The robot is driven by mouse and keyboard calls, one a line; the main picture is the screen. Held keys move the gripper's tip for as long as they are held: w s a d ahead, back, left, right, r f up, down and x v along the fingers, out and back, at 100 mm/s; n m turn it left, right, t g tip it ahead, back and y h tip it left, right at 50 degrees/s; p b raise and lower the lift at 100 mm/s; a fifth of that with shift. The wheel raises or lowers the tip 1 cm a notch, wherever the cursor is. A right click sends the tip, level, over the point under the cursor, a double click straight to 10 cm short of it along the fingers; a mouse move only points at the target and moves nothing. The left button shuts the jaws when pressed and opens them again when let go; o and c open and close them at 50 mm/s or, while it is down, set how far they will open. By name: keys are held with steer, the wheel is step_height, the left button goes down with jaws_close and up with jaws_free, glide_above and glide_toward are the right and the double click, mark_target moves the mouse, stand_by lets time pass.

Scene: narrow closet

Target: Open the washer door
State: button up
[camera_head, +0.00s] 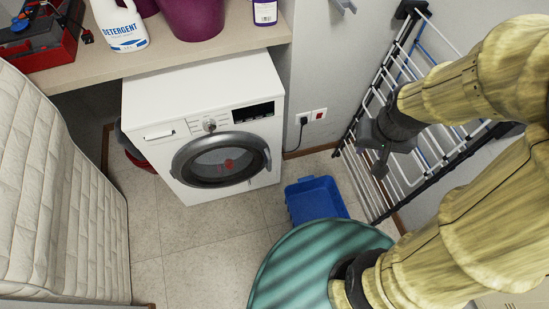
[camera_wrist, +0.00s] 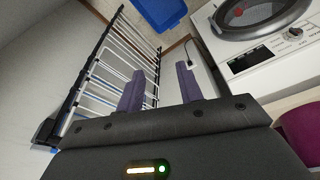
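The white washer (camera_head: 203,120) stands under the shelf in the head view. Its round door (camera_head: 220,160) has a grey rim and looks closed, with a handle (camera_head: 266,158) on the right side of the rim. Something red shows behind the glass. My gripper (camera_head: 379,160) is up at the right, in front of the drying rack and well apart from the washer. In the wrist view, my gripper (camera_wrist: 160,85) has its two purple fingers spread with nothing between them. The washer door (camera_wrist: 262,14) shows there at the upper right, partly cut off.
A blue bin (camera_head: 315,199) sits on the floor right of the washer. A drying rack (camera_head: 425,125) leans at the right wall. A mattress (camera_head: 62,200) stands at the left. The shelf (camera_head: 165,53) holds a detergent bottle (camera_head: 122,27). The floor before the washer is clear.

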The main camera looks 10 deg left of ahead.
steer(key=w+a+f+n+t+y+b, duration=0.1)
steer(key=w+a+f+n+t+b, duration=0.2)
steer(key=f+b, duration=0.65)
steer(key=w+a+f+n+t+y+b, duration=0.1)
steer(key=w+a+f+b, duration=0.35)
steer(key=f, duration=0.85)
steer(key=w+a+f+n+t+y+b, duration=0.15)
steer(key=w+f+b, duration=0.35)
steer(key=f+b, duration=0.55)
steer(key=s+a+f+n+t+y+b, duration=0.1)
steer(key=a+f+t+y+b, duration=0.2)
steer(key=f+b, duration=0.8)
steer(key=s+a+f+t+y+b, duration=0.1)
steer(key=a+f+t+y+b, duration=0.2)
steer(key=f+b, duration=0.9)
steer(key=a+f+y, duration=0.1)
steer(key=a+f, duration=0.2)
steer(key=shift+s+n+b, duration=0.2)
steer(key=shift+n+b, duration=0.1)
steer(key=shift+n, duration=0.05)
steer(key=shift+t, duration=0.25)
steer(key=shift+w+a+f, duration=0.1)
steer(key=shift+a+f, duration=0.05)
